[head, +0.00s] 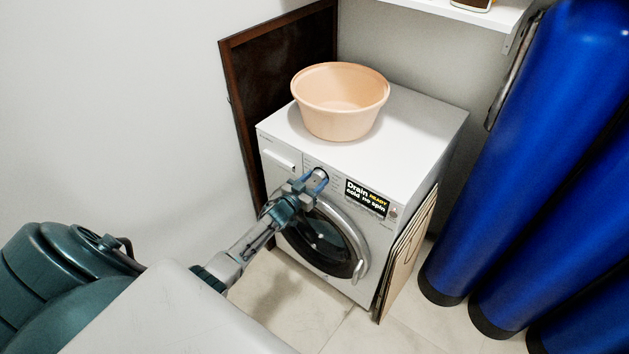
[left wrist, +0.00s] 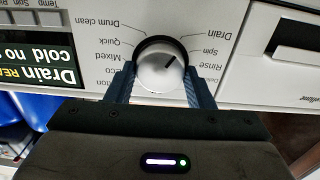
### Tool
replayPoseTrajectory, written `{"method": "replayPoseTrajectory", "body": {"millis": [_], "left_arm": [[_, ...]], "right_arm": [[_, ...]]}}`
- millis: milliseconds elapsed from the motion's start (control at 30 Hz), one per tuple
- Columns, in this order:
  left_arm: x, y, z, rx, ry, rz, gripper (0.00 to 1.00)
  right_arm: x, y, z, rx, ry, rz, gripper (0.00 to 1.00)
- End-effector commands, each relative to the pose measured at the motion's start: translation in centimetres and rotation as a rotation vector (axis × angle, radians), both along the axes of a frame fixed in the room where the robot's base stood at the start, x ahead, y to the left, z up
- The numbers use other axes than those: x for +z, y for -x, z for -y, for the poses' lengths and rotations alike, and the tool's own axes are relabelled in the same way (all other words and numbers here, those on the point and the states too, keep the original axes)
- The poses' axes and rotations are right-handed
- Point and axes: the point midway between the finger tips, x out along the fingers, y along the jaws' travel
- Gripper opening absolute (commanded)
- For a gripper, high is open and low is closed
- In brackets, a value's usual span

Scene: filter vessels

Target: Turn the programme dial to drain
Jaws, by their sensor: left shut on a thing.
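The silver programme dial (left wrist: 161,71) sits on the washing machine's (head: 427,122) front panel. In the left wrist view its dark pointer mark slants up and right, toward the printed word Drain (left wrist: 207,31). The display (head: 366,198) reads "Drain READY, cold, no spin"; part of it also shows in the left wrist view (left wrist: 42,62). My left gripper (left wrist: 160,88) has one finger on each side of the dial and is shut on it. In the head view the left gripper (head: 312,183) mostly covers the dial. My right gripper is not in view.
A peach basin (head: 340,118) stands on top of the machine. Tall blue vessels (head: 520,150) stand at the right. Flat boards (head: 408,255) lean on the machine's right side. A dark framed panel (head: 270,70) stands behind it. Bare tiled floor (head: 330,325) lies in front.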

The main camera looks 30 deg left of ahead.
Motion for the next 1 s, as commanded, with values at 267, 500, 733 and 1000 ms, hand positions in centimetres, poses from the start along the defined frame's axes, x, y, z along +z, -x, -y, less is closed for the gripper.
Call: {"method": "replayPoseTrajectory", "body": {"millis": [267, 500, 733, 1000], "left_arm": [[-0.1, 0.0, 0.0, 0.001, 0.002, -0.002, 0.25], [-0.1, 0.0, 0.0, 0.000, 0.001, -0.001, 0.69], [-0.1, 0.2, 0.0, 0.000, 0.000, -0.001, 0.69], [-0.2, 3.3, -0.2, -0.002, 0.000, -0.002, 0.69]], "right_arm": [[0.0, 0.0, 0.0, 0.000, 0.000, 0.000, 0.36], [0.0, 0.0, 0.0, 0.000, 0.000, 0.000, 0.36], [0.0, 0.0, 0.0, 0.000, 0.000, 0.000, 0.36], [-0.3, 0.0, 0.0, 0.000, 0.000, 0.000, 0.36]]}}
